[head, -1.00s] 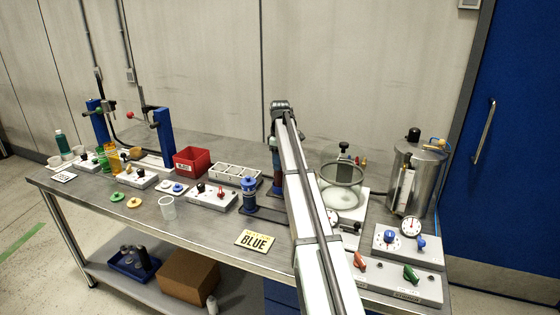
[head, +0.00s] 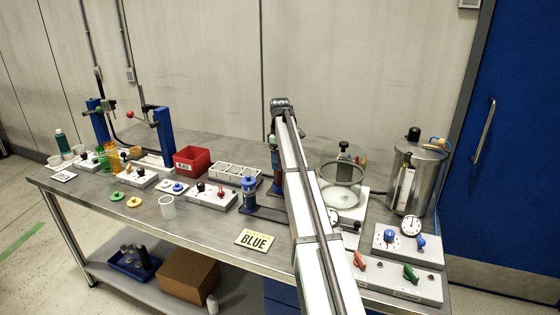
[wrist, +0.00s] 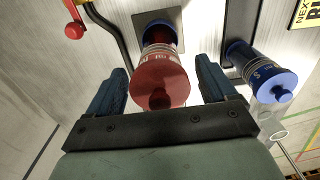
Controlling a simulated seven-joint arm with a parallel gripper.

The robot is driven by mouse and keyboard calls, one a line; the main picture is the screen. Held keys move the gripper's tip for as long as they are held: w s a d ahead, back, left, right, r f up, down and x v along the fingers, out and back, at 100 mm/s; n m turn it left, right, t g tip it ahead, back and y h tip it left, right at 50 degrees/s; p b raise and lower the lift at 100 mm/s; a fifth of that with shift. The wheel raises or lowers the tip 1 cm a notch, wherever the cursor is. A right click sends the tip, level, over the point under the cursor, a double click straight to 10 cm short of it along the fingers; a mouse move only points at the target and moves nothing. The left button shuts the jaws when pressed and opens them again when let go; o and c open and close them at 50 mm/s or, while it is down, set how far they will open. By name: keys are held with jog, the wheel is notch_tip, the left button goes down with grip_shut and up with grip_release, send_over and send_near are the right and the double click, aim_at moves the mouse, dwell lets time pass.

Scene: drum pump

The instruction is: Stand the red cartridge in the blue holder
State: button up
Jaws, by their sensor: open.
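The red cartridge (wrist: 161,80) stands between the fingers of my gripper (wrist: 163,70) in the wrist view. The fingers are open, one on each side, with a gap visible on the left and right.
A yellow card reading BLUE (head: 256,240) lies in front of the blue cartridge. A white rack (head: 235,172), a red bin (head: 191,160) and a switch box (head: 212,197) are to the left. A glass vessel (head: 342,185) and a steel tank (head: 415,180) stand to the right.

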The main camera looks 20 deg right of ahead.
notch_tip(320, 180, up, 12)
jog(key=shift+f, duration=0.2)
dwell(0.6)
